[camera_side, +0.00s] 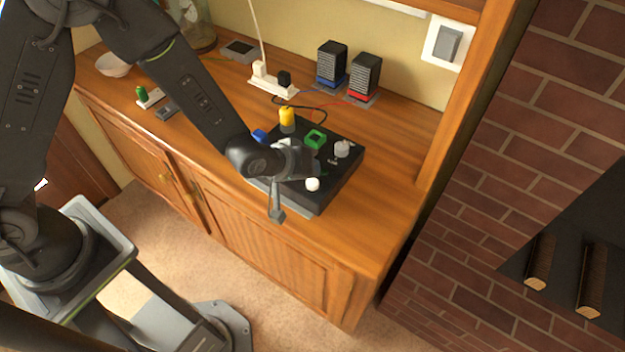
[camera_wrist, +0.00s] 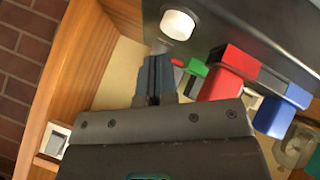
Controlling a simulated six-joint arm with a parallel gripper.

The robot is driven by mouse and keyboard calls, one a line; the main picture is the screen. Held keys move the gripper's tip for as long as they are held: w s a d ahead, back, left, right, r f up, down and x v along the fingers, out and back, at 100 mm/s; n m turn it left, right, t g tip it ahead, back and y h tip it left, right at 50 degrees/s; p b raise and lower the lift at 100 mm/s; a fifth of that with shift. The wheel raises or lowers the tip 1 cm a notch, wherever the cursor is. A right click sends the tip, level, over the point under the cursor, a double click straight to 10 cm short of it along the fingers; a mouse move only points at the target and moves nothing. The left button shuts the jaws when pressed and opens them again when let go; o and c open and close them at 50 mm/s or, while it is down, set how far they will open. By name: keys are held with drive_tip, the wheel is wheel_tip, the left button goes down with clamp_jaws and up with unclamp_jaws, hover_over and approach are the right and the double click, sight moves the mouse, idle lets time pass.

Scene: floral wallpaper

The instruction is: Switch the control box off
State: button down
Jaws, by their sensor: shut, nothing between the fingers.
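The black control box (camera_side: 338,178) sits near the front edge of the wooden cabinet top in the side view. On it are a yellow knob (camera_side: 287,116), a green square frame (camera_side: 315,139), a grey knob (camera_side: 342,148), a blue part (camera_side: 260,136) and a white round knob (camera_side: 313,184) near the front. My gripper (camera_side: 277,215) points down at the box's front side, shut and empty. My wrist hides part of the box top. In the wrist view, my gripper's fingers (camera_wrist: 160,75) are together below the white knob (camera_wrist: 178,24), apart from it in the picture. Contact with the box cannot be told.
Two dark speakers (camera_side: 364,76) stand behind the box, with a white power strip (camera_side: 272,82) and cables to their left. A wooden upright (camera_side: 462,100) and a brick wall (camera_side: 500,200) bound the right side. A white wall switch (camera_side: 447,43) is above.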

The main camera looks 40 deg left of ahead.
drive_tip(key=shift+r, duration=2.5)
drive_tip(key=shift+a+r, duration=0.15)
drive_tip(key=shift+r, duration=0.15)
wheel_tip(320, 180, up, 7)
drive_tip(key=m, duration=0.1)
hover_over(309, 180)
drive_tip(key=s+a, duration=0.2)
drive_tip(key=a, duration=0.2)
drive_tip(key=s+a+r+m+g+y, duration=0.1)
drive_tip(key=s+a+r+m, duration=0.1)
drive_tip(key=s+a+r, duration=0.45)
drive_tip(key=s+a+r+m+g+y, duration=0.1)
drive_tip(key=s+a+r, duration=0.2)
drive_tip(key=s, duration=0.3)
drive_tip(key=s+a+r+m+g, duration=0.1)
drive_tip(key=s+a+r, duration=0.1)
drive_tip(key=s, duration=0.5)
drive_tip(key=shift+s+a+r+y, duration=0.2)
drive_tip(key=shift+a+r+y, duration=0.2)
drive_tip(key=shift+r, duration=0.25)
